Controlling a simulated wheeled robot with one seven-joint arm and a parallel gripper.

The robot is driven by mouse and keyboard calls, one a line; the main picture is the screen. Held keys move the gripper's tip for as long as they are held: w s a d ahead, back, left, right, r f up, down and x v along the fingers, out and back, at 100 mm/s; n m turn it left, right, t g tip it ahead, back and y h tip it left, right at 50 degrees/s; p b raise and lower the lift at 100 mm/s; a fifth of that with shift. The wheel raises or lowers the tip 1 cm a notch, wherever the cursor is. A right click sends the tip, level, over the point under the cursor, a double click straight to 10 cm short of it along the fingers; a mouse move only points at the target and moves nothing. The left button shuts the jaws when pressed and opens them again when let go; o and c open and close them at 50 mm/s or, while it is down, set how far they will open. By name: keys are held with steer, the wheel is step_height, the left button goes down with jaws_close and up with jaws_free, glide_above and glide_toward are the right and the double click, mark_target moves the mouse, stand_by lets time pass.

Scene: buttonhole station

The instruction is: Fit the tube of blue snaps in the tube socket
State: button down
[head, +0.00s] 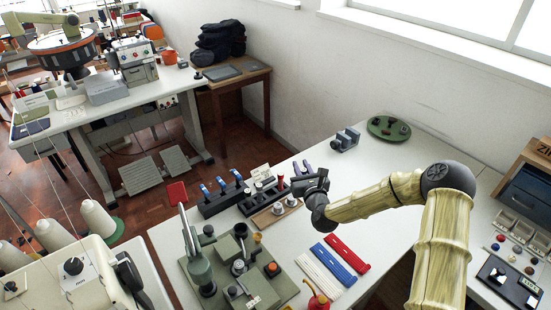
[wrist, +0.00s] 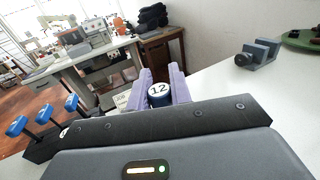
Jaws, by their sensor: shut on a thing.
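My gripper (head: 303,167) is over the back of the work table, near the dark stand. In the wrist view its purple fingers (wrist: 159,88) are shut on a dark blue cylinder (wrist: 159,101) with a round white top marked 12, apparently the tube of blue snaps. Its lower part is hidden by my gripper's body, and I cannot make it out in the head view. I cannot tell which part is the tube socket.
A dark stand (head: 222,197) with blue-topped pieces is left of my gripper. A wooden tray (head: 268,222) of small metal parts lies just in front. White, blue (head: 340,259) and red strips lie near the press. A grey vise-like block (head: 345,139) and green dish (head: 388,128) are behind.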

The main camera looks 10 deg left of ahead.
steer(key=s+d+f+m+h, duration=0.1)
steer(key=s+d+m+h, duration=0.1)
steer(key=d, duration=0.8)
steer(key=s+d+f+m+t+h, duration=0.1)
steer(key=s+d+m+h, duration=0.2)
steer(key=d, duration=0.8)
steer(key=s+h, duration=0.2)
steer(key=shift+s+d+t+h, duration=0.15)
steer(key=shift+s+t+h, duration=0.15)
